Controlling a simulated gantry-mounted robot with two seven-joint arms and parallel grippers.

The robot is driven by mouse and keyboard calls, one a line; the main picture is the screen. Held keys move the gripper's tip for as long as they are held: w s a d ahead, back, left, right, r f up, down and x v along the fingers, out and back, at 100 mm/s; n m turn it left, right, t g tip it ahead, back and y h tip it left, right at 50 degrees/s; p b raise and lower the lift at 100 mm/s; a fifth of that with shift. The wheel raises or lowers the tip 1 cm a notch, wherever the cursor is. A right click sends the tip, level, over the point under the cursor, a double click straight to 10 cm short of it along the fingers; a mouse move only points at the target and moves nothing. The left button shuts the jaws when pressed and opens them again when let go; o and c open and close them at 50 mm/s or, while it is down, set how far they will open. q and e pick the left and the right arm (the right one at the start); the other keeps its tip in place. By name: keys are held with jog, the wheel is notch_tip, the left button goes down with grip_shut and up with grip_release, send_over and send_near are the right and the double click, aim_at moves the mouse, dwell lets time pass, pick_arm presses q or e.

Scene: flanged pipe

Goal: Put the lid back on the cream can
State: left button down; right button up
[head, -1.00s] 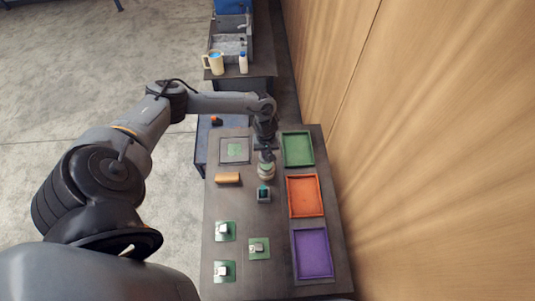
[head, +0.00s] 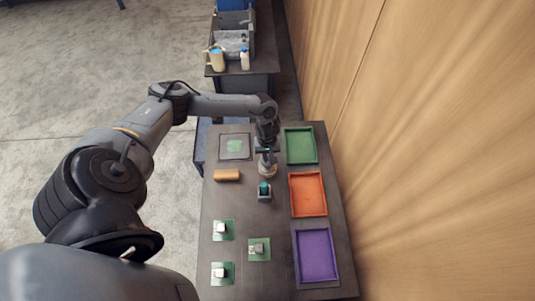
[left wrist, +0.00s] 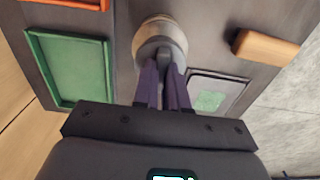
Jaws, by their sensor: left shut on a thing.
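The cream can (head: 267,171) stands on the dark table, left of the trays. It also shows in the left wrist view (left wrist: 157,24), just beyond my fingertips. My left gripper (head: 266,153) is directly over the can, pointing down. In the left wrist view its purple fingers (left wrist: 167,67) are shut on the grey lid (left wrist: 158,46), which overlaps the can's top. I cannot tell whether the lid is fully seated or slightly above the rim. The fingers hide part of the lid. My right gripper is not in view.
Green (head: 300,146), orange (head: 308,194) and purple (head: 315,254) trays line the right side. A tan block (head: 227,175) lies left of the can. A grey holder (head: 264,195) with a teal piece stands in front. Green pads with small blocks fill the near left.

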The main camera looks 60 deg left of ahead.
pick_arm(q)
jog(key=shift+p, duration=0.95)
dwell(1.4)
jog(key=shift+f+p, duration=0.15)
jog(key=shift+p, duration=0.25)
dwell(0.9)
dwell(0.7)
jog(key=shift+p, duration=0.45)
jog(key=c, duration=1.1)
grip_release()
jog(key=shift+o, duration=0.5)
jog(key=o, duration=0.4)
